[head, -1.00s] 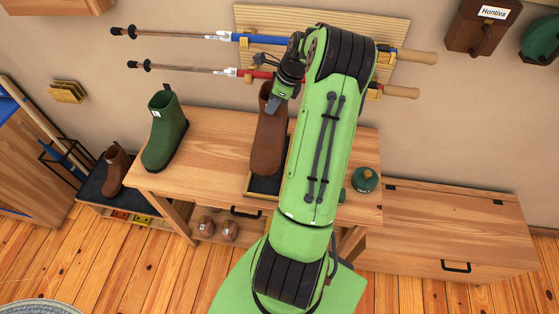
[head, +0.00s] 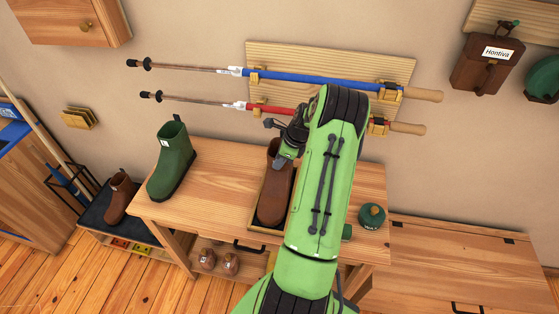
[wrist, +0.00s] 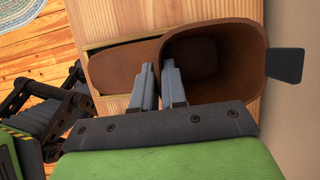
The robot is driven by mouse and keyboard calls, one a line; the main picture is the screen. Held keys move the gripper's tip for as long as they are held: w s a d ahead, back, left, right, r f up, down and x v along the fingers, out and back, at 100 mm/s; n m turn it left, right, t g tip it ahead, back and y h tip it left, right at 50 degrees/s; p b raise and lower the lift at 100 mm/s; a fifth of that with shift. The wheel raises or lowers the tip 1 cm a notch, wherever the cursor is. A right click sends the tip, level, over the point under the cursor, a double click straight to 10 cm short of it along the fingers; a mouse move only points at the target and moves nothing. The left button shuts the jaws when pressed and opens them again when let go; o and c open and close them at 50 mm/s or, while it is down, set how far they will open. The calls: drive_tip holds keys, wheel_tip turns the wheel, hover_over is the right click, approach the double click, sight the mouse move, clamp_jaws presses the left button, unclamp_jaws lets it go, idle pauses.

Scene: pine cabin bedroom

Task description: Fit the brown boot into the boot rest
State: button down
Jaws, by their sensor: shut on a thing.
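The brown boot (head: 272,195) stands roughly upright on the wooden table (head: 218,200), toe toward the front. Its sole end lies within the outline of the boot rest (head: 262,234), a shallow wood-rimmed tray with a dark inside. Whether the sole rests on the tray's floor cannot be told. My gripper (head: 284,160) is shut on the boot's upper rim. In the wrist view my gripper's fingers (wrist: 160,75) pinch the near wall of the boot's opening (wrist: 215,32), and a dark gap of the rest shows beside the toe. My arm hides the rest's right part.
A green boot (head: 172,160) stands at the table's left, apart from the rest. A green canister (head: 371,215) stands at the right. Trekking poles (head: 320,82) hang on the wall behind my gripper. A smaller brown boot (head: 119,197) sits on the low rack at left.

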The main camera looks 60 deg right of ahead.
drive_tip(key=c, duration=1.2)
unclamp_jaws()
drive_tip(key=p+v, duration=0.1)
drive_tip(key=v, duration=1.1)
drive_tip(key=w+a+r+n+h, duration=0.1)
drive_tip(key=w+a+r+n, duration=0.1)
drive_tip(key=a+r+n, duration=0.45)
drive_tip(key=w+a+r+n+g, duration=0.1)
drive_tip(key=w+a+r+n, duration=0.2)
drive_tip(key=a, duration=0.7)
drive_tip(key=a+r+n+h, duration=0.1)
drive_tip(key=a+r+n, duration=0.4)
drive_tip(key=a, duration=0.4)
drive_tip(key=s+a+n, duration=0.4)
drive_tip(key=n, duration=0.1)
drive_tip(key=s+a+n+t, duration=0.1)
drive_tip(key=s+a+n, duration=0.4)
drive_tip(key=n, duration=0.1)
drive_tip(key=s+a+n+t, duration=0.1)
drive_tip(key=s+a+n, duration=0.3)
drive_tip(key=a+n, duration=0.1)
drive_tip(key=shift+s+r+n, duration=0.3)
drive_tip(key=shift+r+n, duration=0.05)
drive_tip(key=shift+n, duration=0.1)
